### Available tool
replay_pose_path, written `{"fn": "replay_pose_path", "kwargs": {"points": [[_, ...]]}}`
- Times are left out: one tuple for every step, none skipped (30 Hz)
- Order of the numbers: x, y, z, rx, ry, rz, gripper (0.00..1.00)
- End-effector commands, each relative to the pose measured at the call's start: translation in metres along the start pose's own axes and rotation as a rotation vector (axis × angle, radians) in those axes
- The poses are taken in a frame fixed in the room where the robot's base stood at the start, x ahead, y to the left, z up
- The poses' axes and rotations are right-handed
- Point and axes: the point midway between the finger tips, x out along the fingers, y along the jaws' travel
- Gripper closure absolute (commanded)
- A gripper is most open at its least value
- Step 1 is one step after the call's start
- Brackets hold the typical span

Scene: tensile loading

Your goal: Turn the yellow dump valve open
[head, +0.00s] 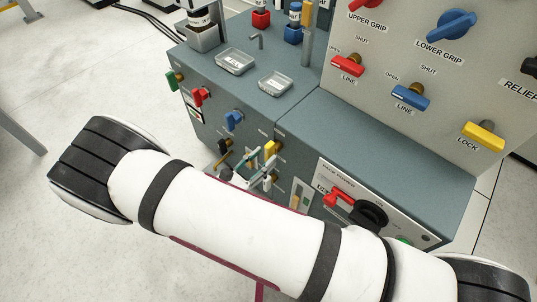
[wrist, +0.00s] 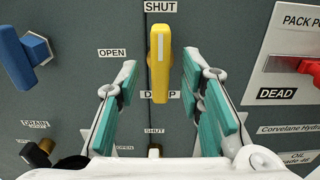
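The yellow dump valve (wrist: 160,70) has its handle upright in the wrist view. A SHUT label is above it, an OPEN label to its left, and a partly covered DUMP label below it. In the head view the valve (head: 271,148) is on the front of the grey-green cabinet. My gripper (wrist: 160,78) is open, with a teal-padded finger on each side of the handle and a visible gap on both sides. In the head view my gripper (head: 262,165) is at the cabinet front, partly hidden by my arm.
A blue valve (wrist: 30,55) is to the left and a dark drain knob (wrist: 38,153) is lower left. A pack power panel (wrist: 290,60) with a red switch is to the right. A yellow lock valve (head: 484,136) is on the upright panel. Two clear trays (head: 235,62) lie on top.

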Motion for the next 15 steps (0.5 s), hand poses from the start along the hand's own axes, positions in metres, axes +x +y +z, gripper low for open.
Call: {"fn": "replay_pose_path", "kwargs": {"points": [[0.008, -0.001, -0.001, -0.001, 0.000, -0.001, 0.65], [0.012, -0.001, -0.002, -0.001, 0.001, -0.001, 0.65], [0.017, -0.001, -0.002, -0.001, 0.001, -0.002, 0.65], [0.020, 0.000, -0.001, -0.001, 0.001, -0.002, 0.65], [0.022, 0.000, -0.001, -0.001, 0.000, -0.001, 0.65], [0.025, 0.000, -0.001, -0.001, 0.000, 0.000, 0.65], [0.027, 0.000, -0.001, -0.001, 0.000, 0.000, 0.65], [0.028, 0.000, -0.001, -0.001, 0.000, 0.000, 0.65], [0.030, 0.000, 0.000, -0.001, 0.000, 0.000, 0.65], [0.031, 0.000, 0.000, -0.001, 0.001, 0.000, 0.65], [0.031, 0.000, 0.000, -0.001, 0.001, 0.000, 0.65], [0.032, 0.000, 0.000, -0.001, 0.001, 0.000, 0.65], [0.032, 0.000, 0.000, -0.001, 0.001, 0.000, 0.65], [0.032, 0.000, 0.000, -0.001, 0.001, 0.000, 0.65], [0.032, 0.000, 0.000, -0.001, 0.001, 0.000, 0.65]]}}
